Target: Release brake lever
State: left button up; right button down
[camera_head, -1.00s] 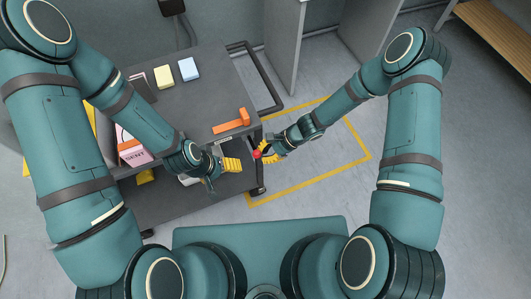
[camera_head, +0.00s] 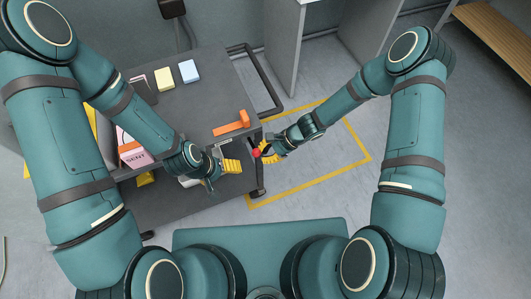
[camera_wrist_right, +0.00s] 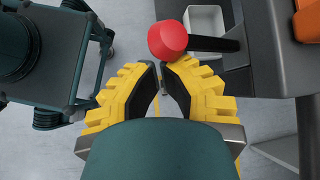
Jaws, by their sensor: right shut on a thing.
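The brake lever has a red knob (camera_wrist_right: 168,40) and a black shaft (camera_wrist_right: 225,45) running to the right in the right wrist view. The knob also shows in the head view (camera_head: 256,153) at the right edge of the dark cart. My right gripper (camera_head: 263,153), with yellow fingers, is at the knob. In the right wrist view its fingertips (camera_wrist_right: 160,68) are close together and shut on the knob, which partly hides the contact. My left gripper (camera_head: 228,165) is at the cart's edge, just left of the knob; its jaw opening is unclear.
A dark rail (camera_head: 268,85) projects from the cart's right side. Yellow-outlined floor (camera_head: 325,155) is clear on the right.

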notch_tip(320, 180, down, 4)
jog(key=d+b, duration=0.2)
jog(key=b, duration=0.1)
jog(key=w+p+v, duration=0.1)
jog(key=w+v, duration=0.1)
jog(key=v, duration=0.8)
jog(key=shift+a+r+p, duration=0.3)
jog(key=shift+p, duration=0.05)
jog(key=shift+s, duration=0.1)
jog(key=s+a+r+n+t+h, duration=0.1)
jog(key=s+n+h, duration=0.4)
jog(key=s+n, duration=0.6)
jog(key=shift+a+n+t, duration=0.2)
jog(key=shift+n+t, duration=0.1)
jog(key=shift+t, duration=0.5)
